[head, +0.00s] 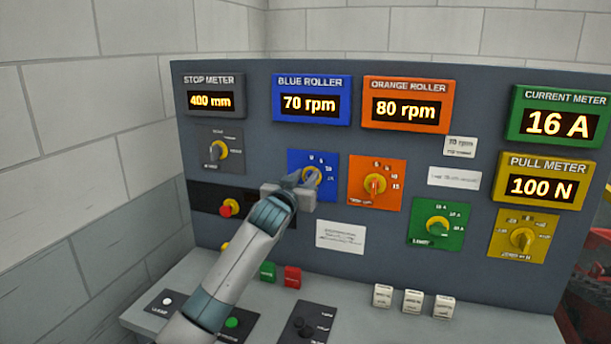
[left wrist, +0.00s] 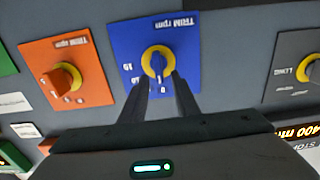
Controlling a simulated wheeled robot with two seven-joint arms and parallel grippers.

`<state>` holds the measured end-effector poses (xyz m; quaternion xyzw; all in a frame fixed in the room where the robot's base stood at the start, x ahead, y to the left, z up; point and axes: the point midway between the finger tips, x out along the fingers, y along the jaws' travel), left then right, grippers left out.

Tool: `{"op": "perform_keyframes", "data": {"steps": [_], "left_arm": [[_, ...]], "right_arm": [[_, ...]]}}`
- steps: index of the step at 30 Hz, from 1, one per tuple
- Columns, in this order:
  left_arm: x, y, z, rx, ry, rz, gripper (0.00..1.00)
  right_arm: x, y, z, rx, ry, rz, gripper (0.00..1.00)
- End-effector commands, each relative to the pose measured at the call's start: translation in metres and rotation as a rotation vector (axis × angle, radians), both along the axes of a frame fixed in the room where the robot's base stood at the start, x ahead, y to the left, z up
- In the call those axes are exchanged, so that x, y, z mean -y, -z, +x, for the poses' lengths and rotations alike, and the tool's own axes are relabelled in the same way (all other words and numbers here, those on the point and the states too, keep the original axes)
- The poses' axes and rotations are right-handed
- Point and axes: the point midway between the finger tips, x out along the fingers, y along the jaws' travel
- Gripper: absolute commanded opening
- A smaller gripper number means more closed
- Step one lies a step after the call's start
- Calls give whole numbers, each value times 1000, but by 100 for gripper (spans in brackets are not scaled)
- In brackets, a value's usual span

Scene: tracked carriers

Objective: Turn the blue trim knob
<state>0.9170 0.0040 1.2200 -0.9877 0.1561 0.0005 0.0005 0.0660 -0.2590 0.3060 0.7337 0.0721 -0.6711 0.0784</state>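The blue trim knob is a dark blue knob on a yellow ring (left wrist: 158,62), on a blue plate (head: 325,158) below the blue roller display (head: 311,102), which reads 70 rpm. In the head view my left gripper (head: 306,179) reaches the knob from the lower left and partly covers it. In the left wrist view, upside down, its two dark fingers (left wrist: 161,76) stand apart, their tips at the near edge of the knob, one on each side. I cannot tell whether they touch it. My right gripper is not in view.
An orange knob (head: 375,184) sits close to the right, under a display (head: 406,109) reading 80 rpm. A stop meter knob (head: 219,150) is on the left. A red button (head: 228,208) is at lower left. Green (head: 438,227) and yellow (head: 521,239) knobs are further right.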

Motion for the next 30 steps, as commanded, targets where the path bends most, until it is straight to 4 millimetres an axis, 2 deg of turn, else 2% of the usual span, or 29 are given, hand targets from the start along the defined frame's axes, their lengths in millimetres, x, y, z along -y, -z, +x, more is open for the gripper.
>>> {"op": "perform_keyframes", "data": {"steps": [11, 12, 15, 16, 30], "left_arm": [[1, 0, 3, 1, 1, 0, 28], [1, 0, 3, 1, 1, 0, 26], [1, 0, 3, 1, 1, 0, 2], [1, 0, 3, 1, 1, 0, 0], [2, -1, 3, 15, 0, 44, 0]], "right_arm": [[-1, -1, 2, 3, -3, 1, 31], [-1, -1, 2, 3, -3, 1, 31], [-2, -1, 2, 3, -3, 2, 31], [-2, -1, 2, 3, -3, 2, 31], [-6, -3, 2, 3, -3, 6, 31]]}}
